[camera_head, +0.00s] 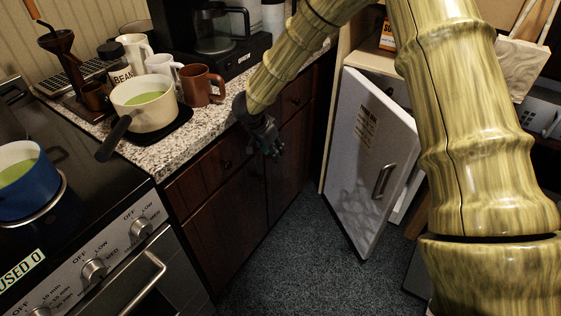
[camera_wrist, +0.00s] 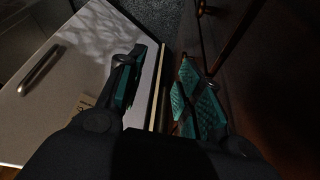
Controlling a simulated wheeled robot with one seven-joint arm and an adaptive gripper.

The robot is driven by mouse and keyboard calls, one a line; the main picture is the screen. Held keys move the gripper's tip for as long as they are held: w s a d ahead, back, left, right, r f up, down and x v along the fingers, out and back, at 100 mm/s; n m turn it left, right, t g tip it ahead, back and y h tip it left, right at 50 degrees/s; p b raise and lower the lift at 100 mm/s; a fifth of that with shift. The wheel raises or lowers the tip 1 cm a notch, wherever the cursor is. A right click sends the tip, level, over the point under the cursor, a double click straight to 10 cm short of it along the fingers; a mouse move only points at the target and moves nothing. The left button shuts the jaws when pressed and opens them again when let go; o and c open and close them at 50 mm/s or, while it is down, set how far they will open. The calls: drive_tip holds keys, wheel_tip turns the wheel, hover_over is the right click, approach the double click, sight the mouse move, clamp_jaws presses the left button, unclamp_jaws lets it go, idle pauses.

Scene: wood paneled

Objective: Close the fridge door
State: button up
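The fridge door (camera_head: 362,140) is a pale grey-white panel with a metal handle (camera_head: 383,181) and a small printed label. It stands ajar, and a strip of white fridge body shows behind its right edge. My gripper (camera_head: 268,150) is in front of the dark lower cabinets, left of the door and apart from it. In the wrist view, my gripper (camera_wrist: 160,95) has its two teal-padded fingers apart with nothing held. The door (camera_wrist: 70,65) and its handle (camera_wrist: 41,70) lie on the left, and the door's edge lines up with the finger gap. My arm hides part of the fridge.
A counter (camera_head: 200,125) holds a cream pot (camera_head: 145,112), several mugs and a coffee maker (camera_head: 215,35). A stove (camera_head: 80,220) with a blue pot (camera_head: 22,182) stands at left. The dark carpet (camera_head: 290,265) below the door is clear.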

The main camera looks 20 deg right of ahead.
drive_tip(key=shift+a+v, duration=0.1)
drive_tip(key=shift+v, duration=0.95)
drive_tip(key=shift+a+v, duration=0.15)
drive_tip(key=shift+v, duration=0.9)
drive_tip(key=shift+f, duration=0.1)
